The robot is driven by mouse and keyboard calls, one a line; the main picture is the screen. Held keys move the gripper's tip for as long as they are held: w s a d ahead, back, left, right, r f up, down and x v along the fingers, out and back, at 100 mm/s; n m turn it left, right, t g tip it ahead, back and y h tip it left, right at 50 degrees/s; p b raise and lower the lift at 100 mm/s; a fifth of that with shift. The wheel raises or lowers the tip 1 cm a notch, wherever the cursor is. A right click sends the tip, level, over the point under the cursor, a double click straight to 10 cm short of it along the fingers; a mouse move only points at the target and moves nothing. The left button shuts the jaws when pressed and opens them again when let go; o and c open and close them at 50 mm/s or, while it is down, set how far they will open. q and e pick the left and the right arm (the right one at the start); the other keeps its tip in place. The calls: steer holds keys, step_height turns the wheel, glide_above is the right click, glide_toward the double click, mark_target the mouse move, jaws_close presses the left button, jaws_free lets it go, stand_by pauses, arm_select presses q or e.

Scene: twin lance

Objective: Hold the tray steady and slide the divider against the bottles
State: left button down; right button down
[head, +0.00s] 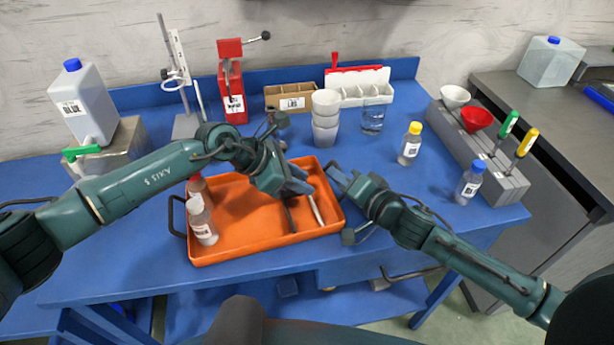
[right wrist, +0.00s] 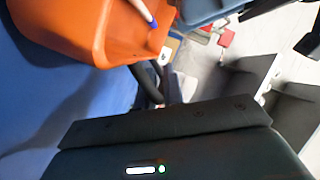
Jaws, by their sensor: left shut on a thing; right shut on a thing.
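The orange tray (head: 240,243) lies on the blue bench and also shows in the right wrist view (right wrist: 80,25). A clear bottle with a white cap (head: 203,224) and a reddish-brown bottle (head: 197,186) stand at its left side. My left gripper (head: 294,186) is low over the tray's right half, shut on what appears to be the divider (head: 291,216), a thin dark strip mostly hidden by the gripper. A gap of bare tray separates it from the bottles. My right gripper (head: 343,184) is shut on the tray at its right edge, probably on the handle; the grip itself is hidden.
A white pen-like stick (head: 317,209) lies in the tray right of the divider. Stacked cups (head: 325,108), a glass of water (head: 372,118) and a yellow-capped bottle (head: 409,148) stand behind. A grey rack (head: 478,160) stands at right. The bench front is clear.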

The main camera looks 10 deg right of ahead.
arm_select(q)
steer(key=a, duration=0.6)
steer(key=shift+s+a, duration=0.3)
steer(key=shift+s, duration=0.05)
steer(key=c, duration=1.1)
jaws_free()
steer(key=v, duration=1.2)
steer(key=shift+d+r, duration=0.1)
